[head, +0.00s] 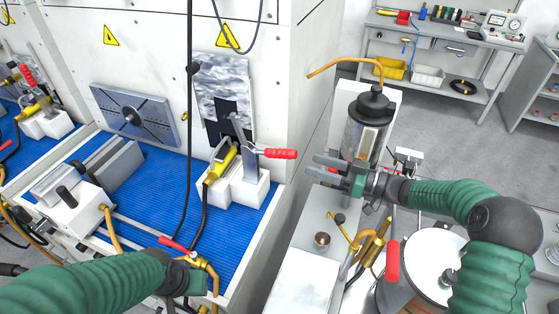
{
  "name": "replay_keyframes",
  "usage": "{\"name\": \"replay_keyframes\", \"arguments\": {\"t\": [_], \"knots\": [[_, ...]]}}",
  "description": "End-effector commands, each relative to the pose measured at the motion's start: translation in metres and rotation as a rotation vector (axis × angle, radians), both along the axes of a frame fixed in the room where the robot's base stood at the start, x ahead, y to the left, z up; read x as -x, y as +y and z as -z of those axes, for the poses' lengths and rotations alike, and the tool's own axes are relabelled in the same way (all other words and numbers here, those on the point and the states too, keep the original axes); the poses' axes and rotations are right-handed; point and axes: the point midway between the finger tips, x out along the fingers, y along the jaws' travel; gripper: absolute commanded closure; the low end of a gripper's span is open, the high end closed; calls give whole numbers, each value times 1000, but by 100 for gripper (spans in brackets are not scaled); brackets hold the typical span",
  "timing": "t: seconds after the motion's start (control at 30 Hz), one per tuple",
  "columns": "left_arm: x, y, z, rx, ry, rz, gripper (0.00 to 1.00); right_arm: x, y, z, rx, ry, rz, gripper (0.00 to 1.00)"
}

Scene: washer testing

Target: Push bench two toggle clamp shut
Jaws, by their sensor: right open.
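A toggle clamp with a red handle (280,153) stands on a white block (240,188) on the nearer blue-matted bench. Its handle lies about level and points right, toward my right gripper. A yellow cylindrical fitting (222,163) sits beside the clamp. My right gripper (312,166) is open and empty, its fingers pointing left, just right of and slightly below the handle's tip in the picture; I see no contact. My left gripper (192,282) is at the lower middle by a brass valve; its fingers are not clear. A similar red-handled clamp (27,76) stands on the far-left bench.
Brass piping (372,245) and a round white lid (433,262) are below my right arm. A black hose (190,110) hangs left of the clamp. A grey fixture (100,165) lies on the blue mat (165,190).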

Motion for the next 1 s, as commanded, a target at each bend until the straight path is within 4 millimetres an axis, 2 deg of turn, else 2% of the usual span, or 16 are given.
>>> {"name": "replay_keyframes", "arguments": {"t": [0.13,0.4,0.5,0.63,0.9,1.0], "knots": [[0,0,-5,0,-1,1,64,-8,19,-3,-2,-1,-4,51],[0,0,-11,0,-1,1,64,-36,80,-3,-1,-2,-4,51],[0,0,-12,0,-1,1,64,-44,95,-3,1,-2,-2,51],[0,0,-13,0,-1,0,64,-49,105,-2,0,-2,-1,51],[0,0,-13,0,-1,1,64,-50,107,-2,0,-2,0,51],[0,0,-13,0,-1,1,64,-50,107,-2,1,-2,0,65]]}}
